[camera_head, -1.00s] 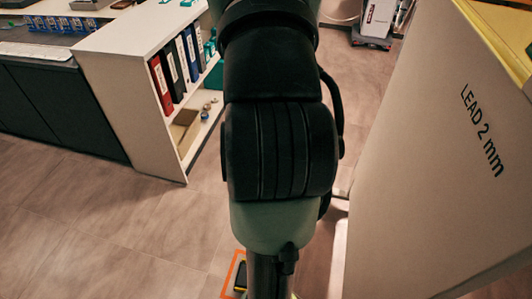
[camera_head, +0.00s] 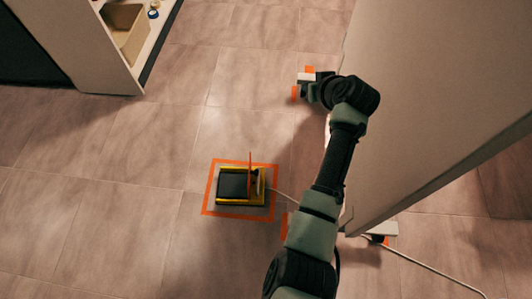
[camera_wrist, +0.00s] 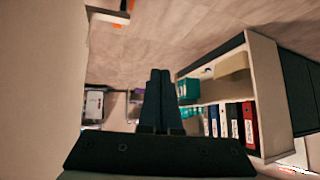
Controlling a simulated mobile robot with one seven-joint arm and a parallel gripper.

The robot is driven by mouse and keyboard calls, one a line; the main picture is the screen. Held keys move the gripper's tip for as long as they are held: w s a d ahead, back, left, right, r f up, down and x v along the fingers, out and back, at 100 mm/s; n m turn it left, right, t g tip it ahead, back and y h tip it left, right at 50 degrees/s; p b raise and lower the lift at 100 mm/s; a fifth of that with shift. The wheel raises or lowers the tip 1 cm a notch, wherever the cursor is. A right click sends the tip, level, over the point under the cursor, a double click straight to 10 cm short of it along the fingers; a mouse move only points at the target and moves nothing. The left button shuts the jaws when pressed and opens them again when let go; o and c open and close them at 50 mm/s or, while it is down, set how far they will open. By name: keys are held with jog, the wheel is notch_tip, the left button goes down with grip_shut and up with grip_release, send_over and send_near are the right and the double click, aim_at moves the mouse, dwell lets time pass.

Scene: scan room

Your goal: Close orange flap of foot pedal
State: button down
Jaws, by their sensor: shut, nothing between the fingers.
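The foot pedal (camera_head: 233,186) lies on the floor in the head view, a dark pad in a yellow frame. Its thin orange flap (camera_head: 251,172) stands up at the right side of the pad, seen nearly edge-on. My gripper (camera_wrist: 160,73) is shut and empty in the wrist view, its dark fingers together. In the head view my arm reaches up past the right of the pedal, and its end is above and right of the pedal, apart from it, by the panel; the fingertips are hard to make out there. The pedal does not show in the wrist view.
An orange tape square (camera_head: 211,200) surrounds the pedal, and a cable (camera_head: 282,194) runs right from it. A tall pale panel (camera_head: 440,90) stands close right of my arm. Shelves (camera_wrist: 262,95) with binders show in the wrist view. Floor left of the pedal is clear.

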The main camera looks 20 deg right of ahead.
jog(key=s+a+f+g+y+b, duration=0.1)
jog(key=s+a+f+y+b, duration=0.2)
jog(key=f, duration=0.7)
jog(key=s+f+g+b, duration=0.1)
jog(key=s+f+b, duration=0.25)
jog(key=f, duration=0.55)
jog(key=s+a+f+g+y+b, duration=0.1)
jog(key=s+a+f+y+b, duration=0.3)
jog(key=f, duration=0.6)
jog(key=w+a+f+h+b, duration=0.2)
jog(key=w+a+f+b, duration=0.3)
jog(key=w+f+b, duration=0.2)
jog(key=shift+f+b, duration=0.25)
jog(key=shift+b, duration=0.45)
jog(key=shift+a, duration=0.15)
